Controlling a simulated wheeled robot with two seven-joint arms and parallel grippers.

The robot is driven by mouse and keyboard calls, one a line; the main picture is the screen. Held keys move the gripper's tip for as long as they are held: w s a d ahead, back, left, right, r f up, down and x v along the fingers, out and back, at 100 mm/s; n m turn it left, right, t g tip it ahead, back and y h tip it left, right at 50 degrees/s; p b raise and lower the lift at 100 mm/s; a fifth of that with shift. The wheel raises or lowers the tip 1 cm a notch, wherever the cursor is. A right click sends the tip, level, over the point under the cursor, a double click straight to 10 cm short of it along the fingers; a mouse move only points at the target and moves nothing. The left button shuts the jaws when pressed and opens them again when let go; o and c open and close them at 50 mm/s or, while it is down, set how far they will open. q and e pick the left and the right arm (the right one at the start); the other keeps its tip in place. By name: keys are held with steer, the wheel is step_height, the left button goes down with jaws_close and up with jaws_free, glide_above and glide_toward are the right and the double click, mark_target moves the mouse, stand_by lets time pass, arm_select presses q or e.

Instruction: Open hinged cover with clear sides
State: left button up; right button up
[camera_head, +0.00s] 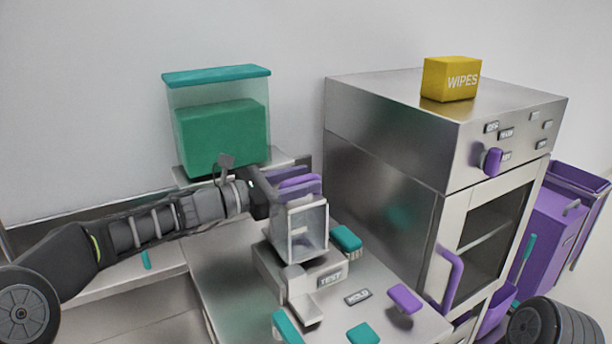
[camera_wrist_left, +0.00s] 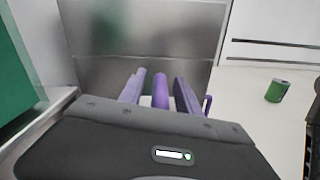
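The cover (camera_head: 306,228) is a small box with clear sides on a metal block with a "TEST" label. It looks closed. A purple handle (camera_wrist_left: 160,90) stands at its top. My left gripper (camera_head: 297,184) reaches in from the left, over the cover's top. In the left wrist view, its two purple fingers stand on either side of the handle, with narrow gaps showing. The gripper appears open around the handle, and contact cannot be made out. The fingers partly hide the cover's top in the head view. My right gripper is out of view.
A steel cabinet (camera_head: 385,160) with a purple door handle stands close on the right, carrying a yellow WIPES box (camera_head: 451,79). A clear bin with a teal lid (camera_head: 217,76) stands behind my left arm. Teal and purple knobs surround the block.

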arm_select(q)
steer(key=shift+w+d, duration=0.3)
steer(key=shift+d, duration=0.2)
steer(key=shift+c, duration=0.2)
jaws_close()
stand_by(0.9)
